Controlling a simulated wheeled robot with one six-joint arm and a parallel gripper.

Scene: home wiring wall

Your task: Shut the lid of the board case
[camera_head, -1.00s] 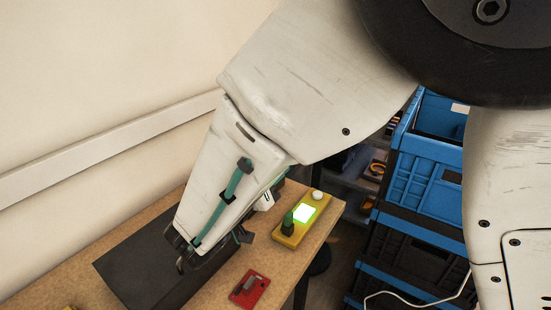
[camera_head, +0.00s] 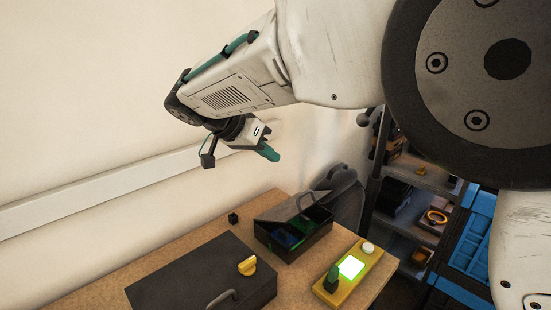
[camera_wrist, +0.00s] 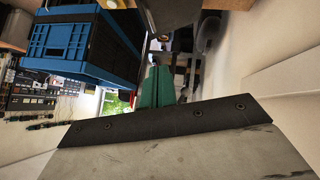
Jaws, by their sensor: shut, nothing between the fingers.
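The board case (camera_head: 290,240) is a dark open box near the back of the wooden table, with green and blue boards visible inside. Its dark grey lid (camera_head: 288,207) stands partly raised and tilted, leaving the front of the box open. My gripper (camera_head: 268,153) is in the air above and to the left of the case, against the wall, well apart from the lid. Its green fingers are shut and empty. They also show in the wrist view (camera_wrist: 157,87), where I cannot make out the case.
A flat dark case (camera_head: 185,275) with a handle and yellow knob lies at front left. A yellow device (camera_head: 345,272) with a lit screen stands to the right. A small black cube (camera_head: 233,218) sits behind. Shelves (camera_head: 425,180) and blue crates (camera_head: 475,235) stand beyond the table.

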